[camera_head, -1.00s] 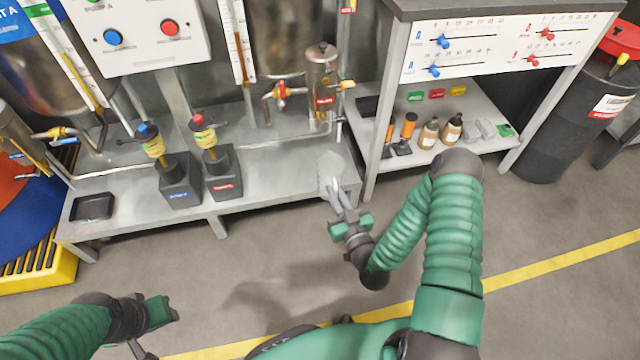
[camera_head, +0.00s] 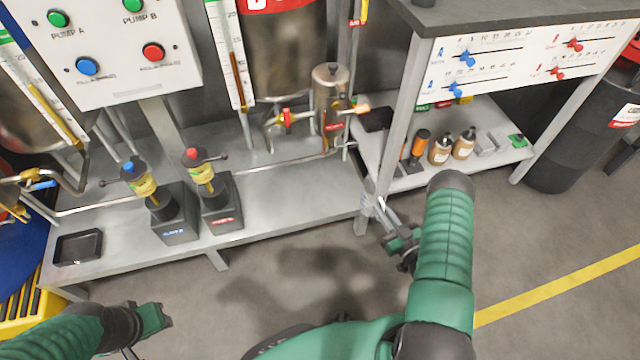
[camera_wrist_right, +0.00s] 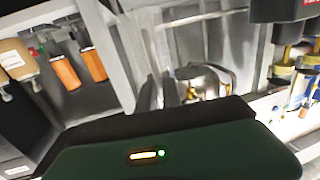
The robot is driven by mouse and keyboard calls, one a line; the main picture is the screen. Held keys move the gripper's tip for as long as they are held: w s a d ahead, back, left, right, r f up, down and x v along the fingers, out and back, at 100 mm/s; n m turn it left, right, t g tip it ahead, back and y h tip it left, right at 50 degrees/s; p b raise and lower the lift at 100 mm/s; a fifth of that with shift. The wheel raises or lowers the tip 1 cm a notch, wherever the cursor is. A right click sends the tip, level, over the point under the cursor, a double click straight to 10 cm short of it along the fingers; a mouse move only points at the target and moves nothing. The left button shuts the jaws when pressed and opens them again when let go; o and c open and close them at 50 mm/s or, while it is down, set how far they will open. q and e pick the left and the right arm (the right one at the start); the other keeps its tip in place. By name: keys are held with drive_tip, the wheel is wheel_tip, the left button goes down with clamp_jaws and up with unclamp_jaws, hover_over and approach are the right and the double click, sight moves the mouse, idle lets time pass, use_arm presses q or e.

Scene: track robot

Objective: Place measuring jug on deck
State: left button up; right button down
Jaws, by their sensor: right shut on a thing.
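The measuring jug (camera_head: 369,194) is clear and faint. My right gripper (camera_head: 381,212) is shut on it, in front of the right end of the deck by its leg. The jug's outline is hard to make out, and I cannot tell whether it touches the deck. The deck (camera_head: 285,190) is a low grey metal shelf along the pipework, with a bare stretch in its middle. In the right wrist view my gripper's dark green body fills the bottom and the jug is not clearly readable. My left gripper (camera_head: 140,336) is at the lower left, away from the deck; its jaw opening is unclear.
Two black pump units (camera_head: 174,222) (camera_head: 220,205) with levers stand on the deck's left half, and a black tray (camera_head: 78,246) lies at its left end. A steel vessel (camera_head: 331,88) with valves is above the right end. A shelf (camera_head: 480,165) with bottles stands to the right.

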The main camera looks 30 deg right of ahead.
drive_tip(key=w+a+f+b, duration=0.1)
drive_tip(key=w+a+b, duration=0.1)
drive_tip(key=w+b, duration=0.1)
drive_tip(key=w+a+f+b, duration=0.2)
drive_tip(key=w+a+b, duration=0.1)
drive_tip(key=w, duration=0.3)
drive_tip(key=w+a+f+b, duration=0.2)
drive_tip(key=w+a+b, duration=0.1)
drive_tip(key=w+b, duration=0.1)
drive_tip(key=shift+w+f+b, duration=0.15)
drive_tip(key=shift+w+b, duration=0.15)
drive_tip(key=shift+w, duration=0.4)
drive_tip(key=shift+r, duration=0.2)
drive_tip(key=c, duration=1.5)
unclamp_jaws()
drive_tip(key=s+p, duration=0.2)
drive_tip(key=s, duration=0.2)
drive_tip(key=s+p, duration=0.2)
drive_tip(key=s, duration=0.2)
drive_tip(key=s+p, duration=0.3)
drive_tip(key=s, duration=0.1)
drive_tip(key=shift+a, duration=0.25)
